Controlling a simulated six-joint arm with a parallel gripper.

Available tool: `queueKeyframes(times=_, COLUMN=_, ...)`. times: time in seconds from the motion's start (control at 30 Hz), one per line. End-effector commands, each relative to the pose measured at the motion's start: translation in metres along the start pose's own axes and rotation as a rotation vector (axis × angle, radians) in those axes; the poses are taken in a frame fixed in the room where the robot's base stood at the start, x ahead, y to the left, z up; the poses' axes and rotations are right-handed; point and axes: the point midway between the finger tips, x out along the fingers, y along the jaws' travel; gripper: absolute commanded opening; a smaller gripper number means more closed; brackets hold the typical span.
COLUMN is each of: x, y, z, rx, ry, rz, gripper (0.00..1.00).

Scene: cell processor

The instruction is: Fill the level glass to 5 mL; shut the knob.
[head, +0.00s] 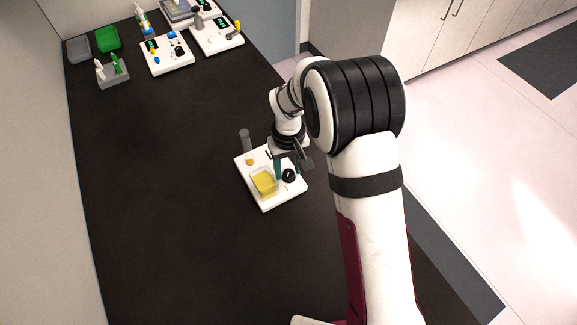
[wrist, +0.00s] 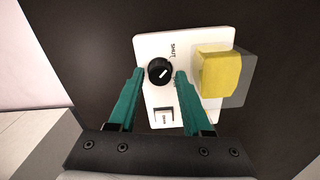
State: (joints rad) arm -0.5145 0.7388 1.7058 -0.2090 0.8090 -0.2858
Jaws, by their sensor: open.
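A small white device (head: 268,203) stands on the dark bench in the head view. Its round black knob (wrist: 160,72) has a white pointer line set diagonally, and the word SHUT is printed beside it. My gripper (wrist: 159,74) is open, with one teal finger on each side of the knob; I cannot tell whether either finger touches it. A clear vessel with yellow contents (head: 264,183) sits on the device; it shows as a yellow block (wrist: 218,74) in the wrist view. I cannot tell which part is the level glass, and no mL marks are readable.
A white square switch (wrist: 163,116) lies below the knob. A grey cylinder (head: 245,140) stands at the device's back left corner. Other white devices (head: 167,55), a green bin (head: 107,39) and a grey rack (head: 113,74) are at the far end. The bench's left side is clear.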

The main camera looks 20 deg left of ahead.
Motion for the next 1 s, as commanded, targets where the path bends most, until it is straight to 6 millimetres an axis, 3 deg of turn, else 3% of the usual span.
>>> queueKeyframes(times=0.13, x=-0.0002, y=0.0, z=0.0001, rx=0.0, ry=0.0, rz=0.0, gripper=0.46)
queueKeyframes(times=0.4, x=-0.0004, y=0.0, z=0.0001, rx=0.0, ry=-0.001, rz=0.0, gripper=0.0)
queueKeyframes(times=0.57, x=-0.0006, y=-0.0001, z=0.0001, rx=0.015, ry=-0.001, rz=0.0, gripper=0.0)
queueKeyframes(times=0.8, x=-0.0005, y=0.0007, z=0.0003, rx=0.34, ry=-0.001, rz=0.001, gripper=0.0)
queueKeyframes(times=1.0, x=-0.0005, y=0.0008, z=0.0004, rx=0.424, ry=-0.002, rz=0.001, gripper=0.0)
